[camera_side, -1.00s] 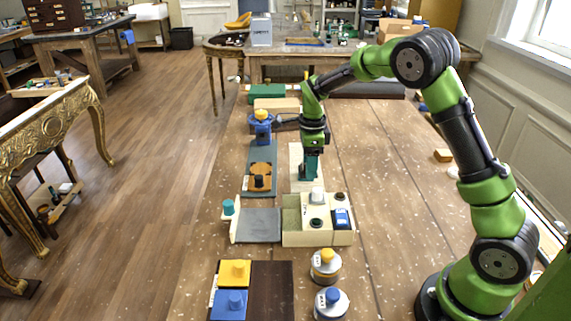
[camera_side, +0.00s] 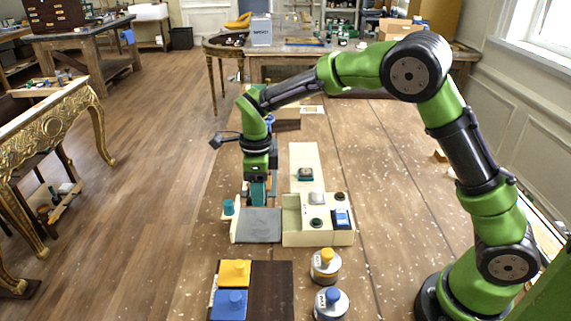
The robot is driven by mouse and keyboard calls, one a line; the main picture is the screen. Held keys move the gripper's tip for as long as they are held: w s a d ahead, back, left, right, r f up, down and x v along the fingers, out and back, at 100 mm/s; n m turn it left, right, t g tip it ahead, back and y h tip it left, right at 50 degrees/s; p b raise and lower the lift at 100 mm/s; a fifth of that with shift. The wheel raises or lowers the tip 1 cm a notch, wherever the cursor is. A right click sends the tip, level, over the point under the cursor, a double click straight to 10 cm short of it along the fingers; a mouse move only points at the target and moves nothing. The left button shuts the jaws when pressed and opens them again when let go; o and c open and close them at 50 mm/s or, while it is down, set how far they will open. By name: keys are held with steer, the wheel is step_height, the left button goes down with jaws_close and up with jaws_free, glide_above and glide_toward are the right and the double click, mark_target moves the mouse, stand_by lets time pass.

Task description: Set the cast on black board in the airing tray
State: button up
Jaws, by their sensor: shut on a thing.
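My gripper (camera_side: 258,203) points down, just behind the dark grey panel. It is shut on a cast, which the fingers and the angle hide, so I cannot tell its colour. The slate-dark board, which held an orange cast with a black knob, is hidden behind my arm. A cream tray (camera_side: 327,239) with compartments stands right of the gripper, next to a dark grey panel (camera_side: 258,228) with a pale raised edge. I cannot tell for sure which part is the airing tray. Several small pieces, including a blue one (camera_side: 342,217), sit in the cream tray.
A pale board (camera_side: 304,154) bears a teal and grey piece (camera_side: 305,173). A teal knob (camera_side: 228,207) stands left. In front are yellow (camera_side: 235,272) and blue (camera_side: 230,304) pieces beside a dark brown board (camera_side: 272,292), and two round knobbed pieces (camera_side: 325,264) (camera_side: 331,303).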

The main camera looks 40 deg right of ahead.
mark_target(261, 224)
step_height(261, 224, down, 8)
steer(key=shift+r, duration=0.15)
stand_by(0.4)
steer(key=o, duration=1)
steer(key=shift+o, duration=0.2)
